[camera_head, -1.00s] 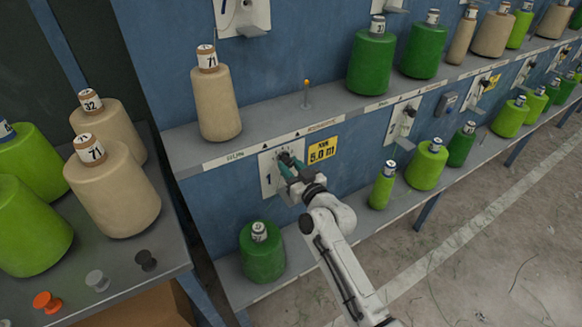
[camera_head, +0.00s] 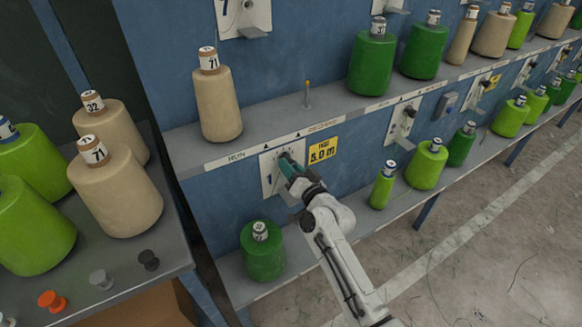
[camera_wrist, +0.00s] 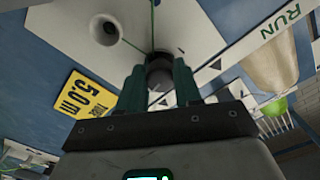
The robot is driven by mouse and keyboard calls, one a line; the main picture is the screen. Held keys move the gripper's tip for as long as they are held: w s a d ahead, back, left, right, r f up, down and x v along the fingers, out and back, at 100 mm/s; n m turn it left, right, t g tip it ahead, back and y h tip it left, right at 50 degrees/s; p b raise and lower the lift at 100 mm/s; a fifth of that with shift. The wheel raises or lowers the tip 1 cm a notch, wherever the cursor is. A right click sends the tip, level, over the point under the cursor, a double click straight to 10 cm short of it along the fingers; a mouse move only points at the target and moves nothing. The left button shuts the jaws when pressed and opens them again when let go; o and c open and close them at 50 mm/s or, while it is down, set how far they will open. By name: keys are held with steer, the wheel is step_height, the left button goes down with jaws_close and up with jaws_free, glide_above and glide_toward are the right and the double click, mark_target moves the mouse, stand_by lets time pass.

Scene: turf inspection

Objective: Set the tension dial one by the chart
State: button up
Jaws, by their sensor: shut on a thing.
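A white plate (camera_head: 268,176) marked 1 is on the blue frame under the upper shelf edge. Its dial (camera_wrist: 158,72) is a dark round knob, seen between my fingers in the wrist view and mostly hidden in the head view. My gripper (camera_head: 286,161) reaches the plate from the front right. In the wrist view my gripper (camera_wrist: 159,84) has its two green fingers on either side of the knob, shut on it. The dial's setting cannot be read. I cannot make out a chart for certain.
A yellow 5.0 m label (camera_head: 322,150) is right of the plate. A beige cone (camera_head: 217,104) and a thin upright pin (camera_head: 308,94) stand on the shelf above. A green cone (camera_head: 262,251) stands below. A pale funnel-shaped part (camera_wrist: 106,30) is near my fingers.

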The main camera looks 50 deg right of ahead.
stand_by(0.4)
steer(key=o, duration=1)
steer(key=shift+o, duration=0.2)
steer(key=shift+s, duration=0.1)
steer(key=v, duration=1)
steer(key=shift+s, duration=0.35)
steer(key=shift+a, duration=0.1)
steer(key=s+a+f+n+g+y+p, duration=0.2)
steer(key=a+n+g+y, duration=0.25)
steer(key=a, duration=0.35)
steer(key=s+a+n+g+p, duration=0.2)
steer(key=s+g, duration=0.4)
steer(key=s, duration=0.4)
steer(key=s+a+f+n+g+p, duration=0.1)
steer(key=s+a+n+g+p, duration=0.1)
steer(key=s+g, duration=0.4)
steer(key=s+a+n, duration=0.1)
steer(key=s+a, duration=0.1)
steer(key=s, duration=0.3)
steer(key=shift+s, duration=0.2)
